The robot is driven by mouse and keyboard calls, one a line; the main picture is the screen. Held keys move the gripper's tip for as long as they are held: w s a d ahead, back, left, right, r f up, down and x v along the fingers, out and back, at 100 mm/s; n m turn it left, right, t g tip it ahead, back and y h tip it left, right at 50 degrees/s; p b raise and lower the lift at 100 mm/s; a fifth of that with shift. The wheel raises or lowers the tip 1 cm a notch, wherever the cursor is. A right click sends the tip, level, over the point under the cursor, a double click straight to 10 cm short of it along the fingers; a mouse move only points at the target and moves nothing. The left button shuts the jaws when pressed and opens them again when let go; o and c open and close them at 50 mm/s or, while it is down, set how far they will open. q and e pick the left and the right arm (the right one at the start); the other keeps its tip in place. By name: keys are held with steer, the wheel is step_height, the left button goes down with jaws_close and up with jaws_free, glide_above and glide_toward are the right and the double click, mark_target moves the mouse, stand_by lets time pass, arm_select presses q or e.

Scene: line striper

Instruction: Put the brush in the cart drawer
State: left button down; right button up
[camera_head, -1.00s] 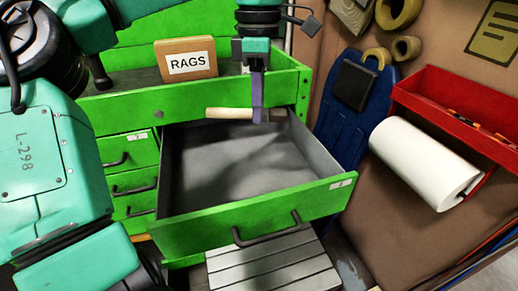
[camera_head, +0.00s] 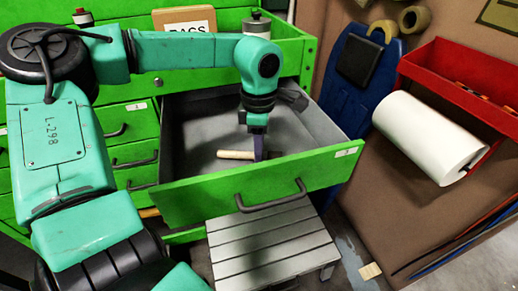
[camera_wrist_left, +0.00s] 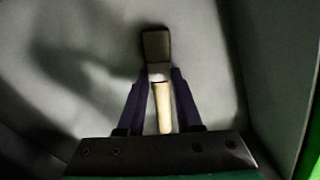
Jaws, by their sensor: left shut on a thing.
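The brush shows its pale wooden handle (camera_head: 236,155) inside the open drawer in the head view. In the left wrist view the brush (camera_wrist_left: 162,95) lies between the fingers, with its dark head beyond the fingertips and its pale handle toward the palm. My left gripper (camera_head: 258,156) points down into the drawer and is shut on the brush. Whether the brush touches the drawer floor is unclear. The green cart drawer (camera_head: 265,189) is pulled open, with a grey interior. My right gripper is not in view.
A box labelled RAGS (camera_head: 184,19) and a bottle (camera_head: 257,24) stand on the cart top. A grey slatted step (camera_head: 270,245) stands below the drawer. A white paper roll (camera_head: 428,137) and red tray (camera_head: 460,90) are on the right wall.

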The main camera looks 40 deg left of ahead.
arm_select(q)
steer(key=shift+f, duration=0.1)
steer(key=c, duration=0.6)
jaws_free()
steer(key=shift+r, duration=0.6)
step_height(320, 180, up, 11)
steer(key=shift+r+p, duration=0.1)
steer(key=shift+p, duration=0.55)
